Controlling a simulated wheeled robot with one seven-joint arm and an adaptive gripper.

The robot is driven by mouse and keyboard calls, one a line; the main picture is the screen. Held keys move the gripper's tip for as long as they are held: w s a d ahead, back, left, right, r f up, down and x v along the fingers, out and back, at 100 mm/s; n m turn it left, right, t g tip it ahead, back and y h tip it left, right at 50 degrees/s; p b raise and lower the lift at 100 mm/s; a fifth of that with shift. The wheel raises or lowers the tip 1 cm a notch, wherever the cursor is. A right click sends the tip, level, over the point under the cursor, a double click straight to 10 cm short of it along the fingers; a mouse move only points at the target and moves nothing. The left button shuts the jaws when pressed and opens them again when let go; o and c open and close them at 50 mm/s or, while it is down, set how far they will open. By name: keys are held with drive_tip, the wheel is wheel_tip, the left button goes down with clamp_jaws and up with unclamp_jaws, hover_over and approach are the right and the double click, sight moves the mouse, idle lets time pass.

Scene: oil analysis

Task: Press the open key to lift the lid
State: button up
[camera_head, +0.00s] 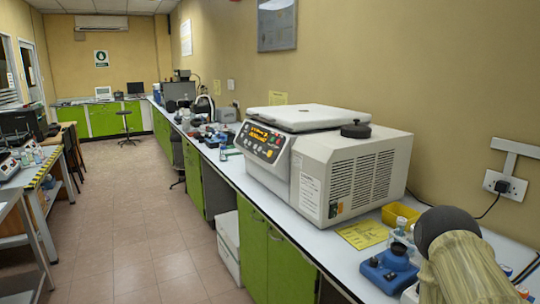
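A white and grey bench machine (350,183) stands on the long bench at right of centre. Its pale lid (305,117) lies flat on top and looks shut, with a round black knob (356,130) beside it. A dark control panel (262,141) with a lit orange display and several coloured keys is on its left-facing side. The key labels are too small to read, so I cannot tell which is the open key. My gripper is not in view.
A blue device (388,272), a yellow tray (400,216) and a yellow sheet (363,234) are on the bench right of the machine. Small labware lies farther along. A wall socket (505,186) with a plug is at right. The tiled floor (150,230) left of the bench is clear.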

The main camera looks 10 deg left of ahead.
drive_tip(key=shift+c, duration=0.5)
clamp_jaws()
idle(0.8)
